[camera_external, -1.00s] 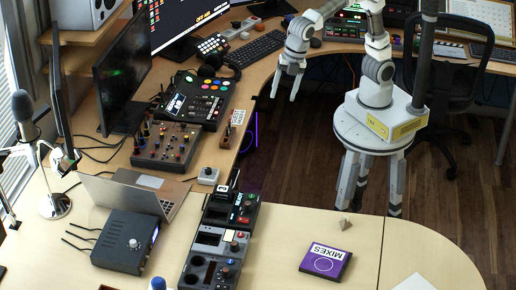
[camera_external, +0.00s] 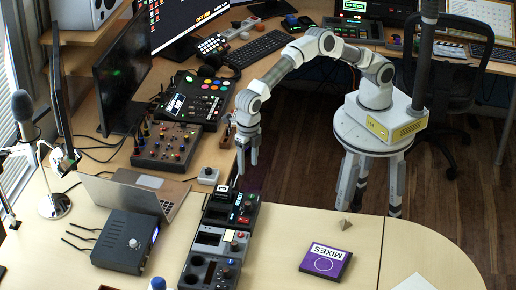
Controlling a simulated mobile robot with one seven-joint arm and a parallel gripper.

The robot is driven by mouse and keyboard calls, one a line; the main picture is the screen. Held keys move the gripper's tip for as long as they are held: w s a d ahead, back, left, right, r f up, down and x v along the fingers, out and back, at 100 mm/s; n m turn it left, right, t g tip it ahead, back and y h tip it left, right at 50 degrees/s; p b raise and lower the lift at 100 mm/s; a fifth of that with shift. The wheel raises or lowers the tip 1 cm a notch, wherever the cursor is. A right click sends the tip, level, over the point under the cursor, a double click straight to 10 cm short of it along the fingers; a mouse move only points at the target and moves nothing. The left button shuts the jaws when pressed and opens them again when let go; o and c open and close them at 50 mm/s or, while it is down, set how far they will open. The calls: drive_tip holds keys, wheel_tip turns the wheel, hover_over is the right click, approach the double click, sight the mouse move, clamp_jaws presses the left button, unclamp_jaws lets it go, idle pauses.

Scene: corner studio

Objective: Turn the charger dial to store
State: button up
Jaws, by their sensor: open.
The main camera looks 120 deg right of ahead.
sight(248, 203)
wheel_tip(248, 203, down, 17)
drive_tip(key=shift+w+r+b, duration=0.15)
drive_tip(key=shift+b, duration=0.4)
clamp_jaws()
